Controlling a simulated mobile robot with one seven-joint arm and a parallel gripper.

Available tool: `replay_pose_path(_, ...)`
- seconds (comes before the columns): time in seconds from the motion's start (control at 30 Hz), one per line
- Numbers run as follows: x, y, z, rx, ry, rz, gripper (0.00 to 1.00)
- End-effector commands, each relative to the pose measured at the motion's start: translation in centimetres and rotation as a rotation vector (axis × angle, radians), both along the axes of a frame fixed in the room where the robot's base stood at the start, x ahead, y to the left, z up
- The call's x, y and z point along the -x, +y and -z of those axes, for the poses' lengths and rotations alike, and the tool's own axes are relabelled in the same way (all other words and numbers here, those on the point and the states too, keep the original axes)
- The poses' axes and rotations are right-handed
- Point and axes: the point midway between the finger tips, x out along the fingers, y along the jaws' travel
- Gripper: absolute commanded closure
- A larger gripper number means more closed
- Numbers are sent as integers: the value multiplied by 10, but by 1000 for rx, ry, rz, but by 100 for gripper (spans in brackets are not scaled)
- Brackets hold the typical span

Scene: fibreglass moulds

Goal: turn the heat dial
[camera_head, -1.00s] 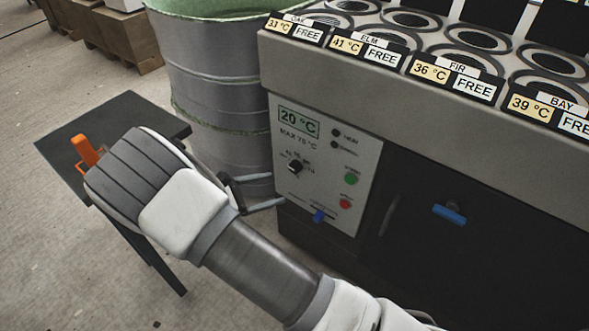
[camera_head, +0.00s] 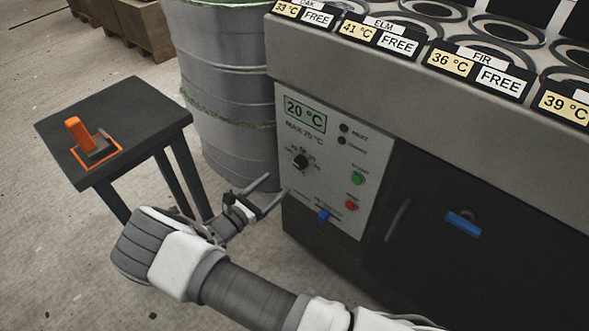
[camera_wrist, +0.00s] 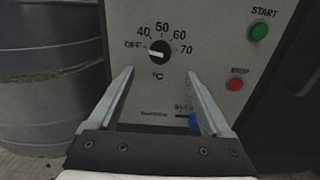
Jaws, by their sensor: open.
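The heat dial (camera_head: 300,162) is a round black knob on the pale control panel (camera_head: 330,215). In the wrist view the dial (camera_wrist: 159,51) has marks from OFF through 40, 50, 60 and 70 °C, and its white pointer is toward OFF. The display (camera_head: 304,111) above it reads 20 °C. My gripper (camera_head: 277,190) is open and empty, in front of the panel, lower than the dial and apart from it. In the wrist view my gripper's fingers (camera_wrist: 160,75) stand on either side below the dial.
A green START button (camera_wrist: 259,31) and a red STOP button (camera_wrist: 235,85) are right of the dial. A blue switch (camera_head: 323,215) is below. A grey drum (camera_head: 225,90) stands left of the machine. A black side table (camera_head: 75,105) holds an orange-handled thing (camera_head: 83,140).

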Motion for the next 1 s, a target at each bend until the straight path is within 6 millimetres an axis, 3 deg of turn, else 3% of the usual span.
replay_pose_path(0.2, -38, -31, 2, -1, -1, 3, 18)
replay_pose_path(0.4, -63, -50, 1, -1, -1, 3, 18)
replay_pose_path(0.6, -75, -59, 0, -1, -1, 0, 18)
replay_pose_path(0.87, -76, -60, 0, -1, -1, 0, 18)
replay_pose_path(0.9, -76, -60, 0, -1, -1, 0, 19)
replay_pose_path(1.0, -76, -60, 0, 0, 0, 0, 37)
